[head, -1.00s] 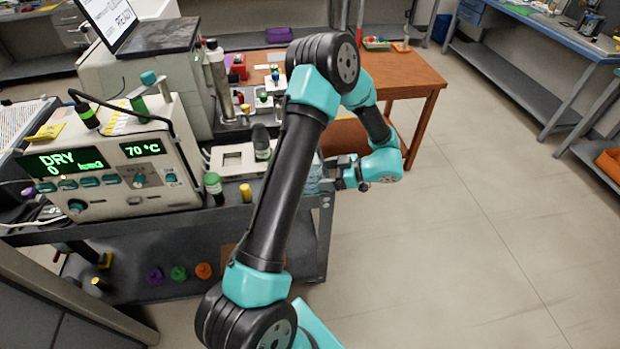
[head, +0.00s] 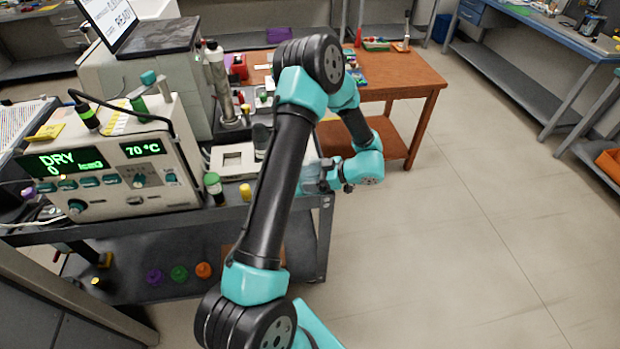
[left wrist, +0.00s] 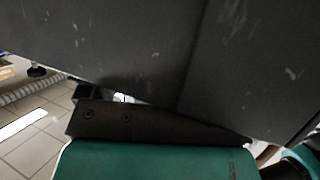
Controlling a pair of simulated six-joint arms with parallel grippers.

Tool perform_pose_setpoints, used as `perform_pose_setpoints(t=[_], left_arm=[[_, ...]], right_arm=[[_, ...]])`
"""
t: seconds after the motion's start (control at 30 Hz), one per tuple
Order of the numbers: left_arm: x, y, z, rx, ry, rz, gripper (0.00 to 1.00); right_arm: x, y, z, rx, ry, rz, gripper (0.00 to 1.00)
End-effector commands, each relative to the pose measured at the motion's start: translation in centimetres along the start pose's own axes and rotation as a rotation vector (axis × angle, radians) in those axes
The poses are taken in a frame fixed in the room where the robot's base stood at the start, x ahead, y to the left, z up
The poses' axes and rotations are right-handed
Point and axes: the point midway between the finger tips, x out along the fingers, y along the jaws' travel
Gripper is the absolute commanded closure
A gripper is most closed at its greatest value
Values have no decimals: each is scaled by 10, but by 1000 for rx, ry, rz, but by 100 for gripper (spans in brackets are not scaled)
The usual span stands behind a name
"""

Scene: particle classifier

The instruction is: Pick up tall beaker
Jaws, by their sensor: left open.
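A clear, pale bluish glass vessel (head: 311,168), which looks like the tall beaker, stands at the right end of the grey cart. My arm hides its left part, so its full shape cannot be told. My left gripper (head: 322,181) is at the vessel's right side, at about cart-top height, its jaws pointing left. It is open, but the fingertips are small and overlap the glass; I cannot tell whether they touch or surround it. The left wrist view shows mostly a close dark grey surface and my own teal and dark parts, with no beaker recognisable. My right gripper is out of view.
The grey cart (head: 318,225) also carries the dryer box (head: 110,165), a green-capped bottle (head: 214,188), a yellow-capped vial (head: 246,192) and a white square-holed device (head: 234,160). A wooden table (head: 415,80) stands behind. The floor (head: 450,230) at right is clear.

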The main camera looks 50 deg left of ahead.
Motion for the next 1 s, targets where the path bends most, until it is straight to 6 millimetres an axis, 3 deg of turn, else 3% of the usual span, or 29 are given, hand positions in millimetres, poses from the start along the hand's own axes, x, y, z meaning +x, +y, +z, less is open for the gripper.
perform_pose_setpoints(t=[0.07, 0.5, 1.0], left_arm=[[0, 0, 0, 0, 0, 0, 22], [0, 0, 0, 0, 0, 0, 64], [-1, 0, -3, -1, 1, 0, 64]], right_arm=[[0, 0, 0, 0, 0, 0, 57], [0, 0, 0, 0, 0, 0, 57], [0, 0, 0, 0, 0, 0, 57]])
